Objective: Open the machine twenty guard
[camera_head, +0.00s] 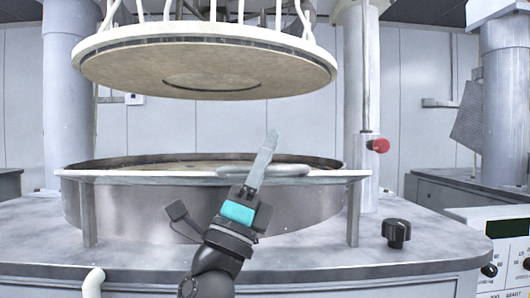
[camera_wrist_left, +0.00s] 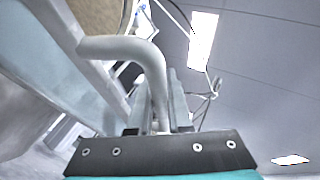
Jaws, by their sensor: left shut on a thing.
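The machine's guard (camera_head: 130,175) is a pale, thin-edged panel across the front of a round metal basin (camera_head: 110,215). It appears lowered, with its top edge near the basin rim. A grey bar handle (camera_head: 290,170) lies along the top edge, right of centre. My left gripper (camera_head: 264,160) reaches up from below to this handle and is shut on it. In the left wrist view the bent handle (camera_wrist_left: 130,48) runs down between the two fingers (camera_wrist_left: 161,100). The fingers partly hide it in both views. My right gripper is not in view.
A large round upper platen (camera_head: 205,65) hangs above the basin. A red knob (camera_head: 378,146) is on a rod at the right column, and a black knob (camera_head: 396,232) stands on the grey worktop (camera_head: 445,230). A control panel (camera_head: 500,255) is at lower right.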

